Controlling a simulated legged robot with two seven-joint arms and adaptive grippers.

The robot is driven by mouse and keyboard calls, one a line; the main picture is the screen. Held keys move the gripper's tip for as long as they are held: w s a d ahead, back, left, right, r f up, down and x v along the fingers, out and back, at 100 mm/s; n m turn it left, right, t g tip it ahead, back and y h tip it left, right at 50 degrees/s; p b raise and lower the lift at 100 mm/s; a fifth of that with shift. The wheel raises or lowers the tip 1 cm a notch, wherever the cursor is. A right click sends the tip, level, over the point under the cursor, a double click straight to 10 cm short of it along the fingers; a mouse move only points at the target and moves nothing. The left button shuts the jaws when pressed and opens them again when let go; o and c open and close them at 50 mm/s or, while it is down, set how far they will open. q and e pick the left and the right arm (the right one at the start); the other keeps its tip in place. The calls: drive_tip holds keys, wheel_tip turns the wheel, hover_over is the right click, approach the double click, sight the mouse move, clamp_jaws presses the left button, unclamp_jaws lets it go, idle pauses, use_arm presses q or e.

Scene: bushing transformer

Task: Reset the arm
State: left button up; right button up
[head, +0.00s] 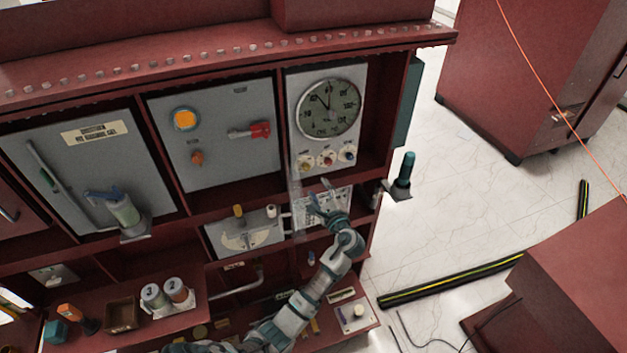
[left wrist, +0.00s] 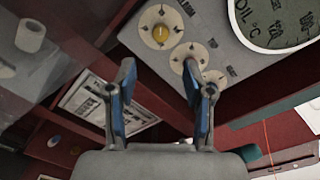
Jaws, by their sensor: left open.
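My left arm reaches up from the bottom of the head view, with the left gripper (head: 324,197) in front of the red cabinet's right-hand column, just below the gauge panel. In the left wrist view the left gripper (left wrist: 160,95) shows two blue-padded fingers standing apart with nothing between them. The panel (head: 330,85) holds a round dial gauge (head: 328,108) and a row of small round knobs (head: 327,159) below it. In the wrist view, one yellow-centred knob (left wrist: 160,33) is beyond the fingers, and another lies behind the right finger. My right gripper does not show.
The red cabinet (head: 230,50) fills the left and middle, with a red-handled switch (head: 260,131) and an orange button (head: 186,118). A teal-topped post (head: 404,170) stands at its right side. Black-yellow strips (head: 450,280) lie on the open pale floor; another red cabinet (head: 535,70) stands behind.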

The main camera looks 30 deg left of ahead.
use_arm(q)
drive_tip(key=shift+v, duration=0.8)
drive_tip(key=shift+f, duration=0.1)
